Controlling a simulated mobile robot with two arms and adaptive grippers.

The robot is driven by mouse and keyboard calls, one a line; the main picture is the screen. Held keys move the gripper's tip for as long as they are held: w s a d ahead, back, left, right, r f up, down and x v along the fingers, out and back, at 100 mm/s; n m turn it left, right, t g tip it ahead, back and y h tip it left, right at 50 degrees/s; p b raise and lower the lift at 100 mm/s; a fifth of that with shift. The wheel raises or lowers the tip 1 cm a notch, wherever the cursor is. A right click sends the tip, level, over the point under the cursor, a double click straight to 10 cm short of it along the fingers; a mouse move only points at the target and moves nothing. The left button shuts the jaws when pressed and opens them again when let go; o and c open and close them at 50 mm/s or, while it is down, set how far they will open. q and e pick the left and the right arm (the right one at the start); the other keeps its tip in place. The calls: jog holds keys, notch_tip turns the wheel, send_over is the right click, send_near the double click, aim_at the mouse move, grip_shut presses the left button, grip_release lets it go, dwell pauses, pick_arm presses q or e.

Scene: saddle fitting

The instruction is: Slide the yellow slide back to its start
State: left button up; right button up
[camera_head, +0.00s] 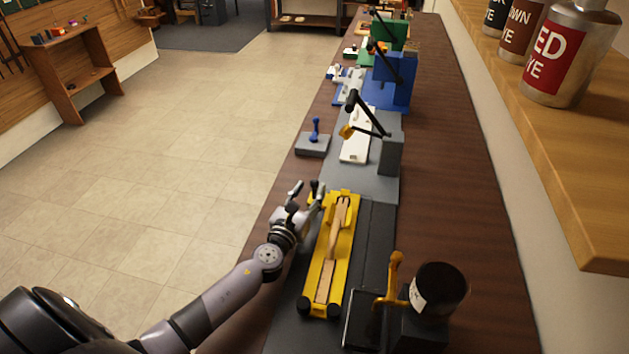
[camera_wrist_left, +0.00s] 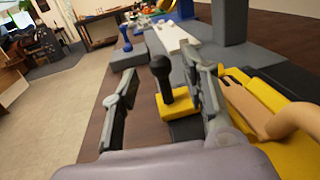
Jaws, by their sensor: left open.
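The yellow slide (camera_head: 348,255) lies lengthwise on a grey plate on the bench, with a wooden piece (camera_head: 334,240) along its middle. Black round parts show at its near end. A black knob (camera_wrist_left: 161,72) stands upright on a small yellow block (camera_wrist_left: 180,104) by the slide's far left corner. My left gripper (camera_head: 307,191) is at that corner. In the left wrist view its open fingers (camera_wrist_left: 163,84) stand on either side of the knob, apart from it as far as I can see. My right gripper is not in view.
A dark cylinder with a white label (camera_head: 442,288) and an orange lever (camera_head: 394,278) stand at the near right. Beyond the slide are a grey block with a blue knob (camera_head: 314,140), a white piece (camera_head: 357,140) and a grey post (camera_head: 391,155). Bottles (camera_head: 567,55) stand on the right shelf.

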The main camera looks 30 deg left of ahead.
aim_at(313, 186)
pick_arm(q)
jog(key=w, duration=0.3)
jog(key=shift+a, duration=0.15)
jog(key=shift+w, duration=0.55)
jog(key=c, duration=0.6)
grip_shut()
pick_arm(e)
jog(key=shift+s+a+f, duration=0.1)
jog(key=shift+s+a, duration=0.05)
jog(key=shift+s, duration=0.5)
